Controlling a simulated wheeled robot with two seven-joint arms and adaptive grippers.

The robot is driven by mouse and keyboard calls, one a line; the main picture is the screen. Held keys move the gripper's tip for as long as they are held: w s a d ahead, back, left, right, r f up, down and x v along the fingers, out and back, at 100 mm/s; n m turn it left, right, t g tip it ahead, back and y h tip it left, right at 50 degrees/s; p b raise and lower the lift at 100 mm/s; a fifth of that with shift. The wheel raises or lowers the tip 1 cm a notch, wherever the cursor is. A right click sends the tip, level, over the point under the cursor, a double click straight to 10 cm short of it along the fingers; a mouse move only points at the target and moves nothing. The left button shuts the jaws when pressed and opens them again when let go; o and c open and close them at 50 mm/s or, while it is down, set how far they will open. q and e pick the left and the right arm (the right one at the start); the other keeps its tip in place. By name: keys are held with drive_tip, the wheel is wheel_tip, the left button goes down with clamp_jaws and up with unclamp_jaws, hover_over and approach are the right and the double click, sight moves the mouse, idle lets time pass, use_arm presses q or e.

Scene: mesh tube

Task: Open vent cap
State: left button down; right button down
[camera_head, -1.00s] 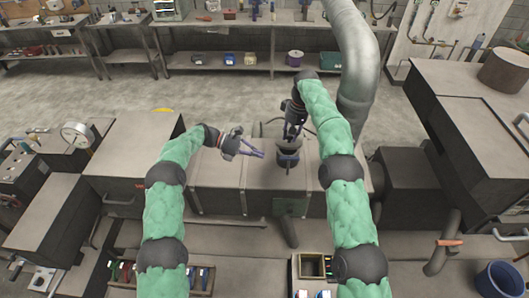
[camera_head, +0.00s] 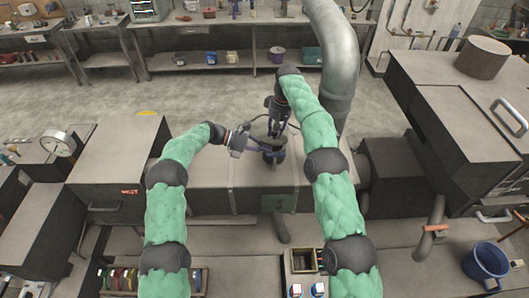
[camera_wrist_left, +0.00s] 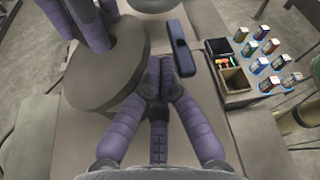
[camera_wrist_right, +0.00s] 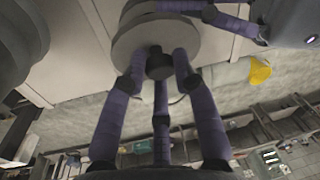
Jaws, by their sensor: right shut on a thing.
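The vent cap is a round grey disc with a short dark knob (camera_wrist_right: 160,65); the disc (camera_wrist_right: 128,45) fills the top of the right wrist view. My right gripper (camera_head: 274,130) is above the vent with its fingers shut around the knob. The cap (camera_wrist_left: 105,75) also shows at the upper left of the left wrist view. My left gripper (camera_wrist_left: 160,70) is close beside the cap, with its fingertips drawn together and nothing seen between them. Whether the cap rests on the vent is hidden.
A wide grey pipe (camera_head: 334,60) rises behind my right arm. An open box with small compartments (camera_wrist_left: 228,72) and several small jars (camera_wrist_left: 270,47) are at the near side. A blue bucket (camera_head: 487,262) stands at the lower right. Large grey cabinets (camera_head: 465,125) flank the right.

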use_arm(q)
drive_tip(key=shift+w+r, duration=0.1)
drive_tip(key=shift+r, duration=0.05)
use_arm(e)
drive_tip(key=shift+a+f, duration=0.1)
use_arm(q)
drive_tip(key=shift+w+a+r, duration=0.1)
drive_tip(key=shift+w+r, duration=0.4)
drive_tip(key=shift+r, duration=0.35)
use_arm(e)
drive_tip(key=shift+a+f, duration=0.1)
use_arm(q)
drive_tip(key=shift+r, duration=0.1)
use_arm(e)
drive_tip(key=c, duration=1)
unclamp_jaws()
drive_tip(key=shift+s+f, duration=0.1)
use_arm(q)
drive_tip(key=shift+s, duration=0.1)
